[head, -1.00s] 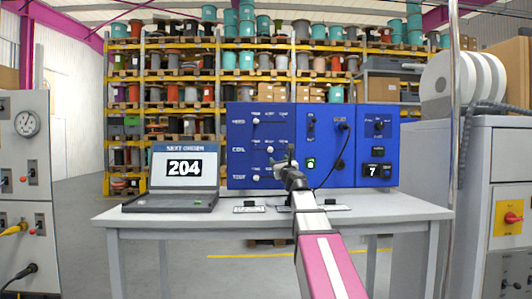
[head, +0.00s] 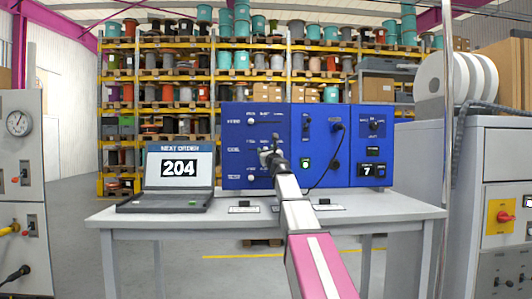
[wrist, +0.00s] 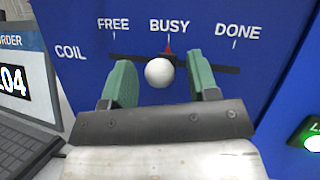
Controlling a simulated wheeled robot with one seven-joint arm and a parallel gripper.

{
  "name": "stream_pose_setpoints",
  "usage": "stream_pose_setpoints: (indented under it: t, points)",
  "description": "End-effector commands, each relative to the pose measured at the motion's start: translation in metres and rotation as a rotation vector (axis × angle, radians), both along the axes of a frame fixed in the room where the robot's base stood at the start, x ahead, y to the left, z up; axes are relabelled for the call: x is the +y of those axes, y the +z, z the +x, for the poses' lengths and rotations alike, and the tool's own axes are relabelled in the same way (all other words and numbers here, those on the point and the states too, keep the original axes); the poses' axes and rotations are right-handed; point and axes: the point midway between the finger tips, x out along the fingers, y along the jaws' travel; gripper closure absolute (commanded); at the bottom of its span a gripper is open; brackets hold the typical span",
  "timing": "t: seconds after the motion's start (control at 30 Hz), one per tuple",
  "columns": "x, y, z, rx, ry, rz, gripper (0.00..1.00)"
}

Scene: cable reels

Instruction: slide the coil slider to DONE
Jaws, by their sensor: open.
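The coil slider is a white round knob (wrist: 159,72) on a dark horizontal slot in the blue panel (wrist: 240,80). It stands near the middle label, BUSY, just below a red mark, with FREE to its left and DONE to its right. My gripper (wrist: 162,76) is open. Its two green fingers are on either side of the knob, with a gap on each side. In the head view my gripper (head: 268,155) is in front of the panel's COIL row and hides that knob.
Other slider knobs sit above (head: 250,121) and below (head: 250,177) the COIL row. A laptop (head: 170,200) reading 204 stands left on the grey table (head: 130,218). A black cable (head: 328,172) hangs on the panel to the right. A lit green button (wrist: 312,140) shows at lower right.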

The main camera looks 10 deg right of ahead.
Motion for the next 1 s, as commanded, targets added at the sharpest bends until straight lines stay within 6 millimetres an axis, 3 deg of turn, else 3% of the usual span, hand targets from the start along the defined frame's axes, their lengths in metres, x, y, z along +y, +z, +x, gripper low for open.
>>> stream_pose_setpoints:
  t: [0.13, 0.17, 0.3, 0.33, 0.57, 0.9, 1.0]
  points:
    - [0.000, 0.000, -0.001, 0.000, 0.000, 0.000, 0.46]
    - [0.000, 0.000, -0.001, 0.000, 0.000, 0.000, 0.52]
    - [0.000, 0.000, -0.001, 0.000, 0.000, 0.000, 0.98]
    - [0.000, 0.000, -0.001, 0.000, 0.000, 0.000, 1.00]
    - [-0.007, 0.000, -0.001, 0.000, -0.001, 0.000, 1.00]
    - [-0.061, 0.000, -0.007, 0.000, -0.003, -0.001, 1.00]
    - [-0.069, -0.001, -0.008, 0.001, -0.001, -0.001, 1.00]
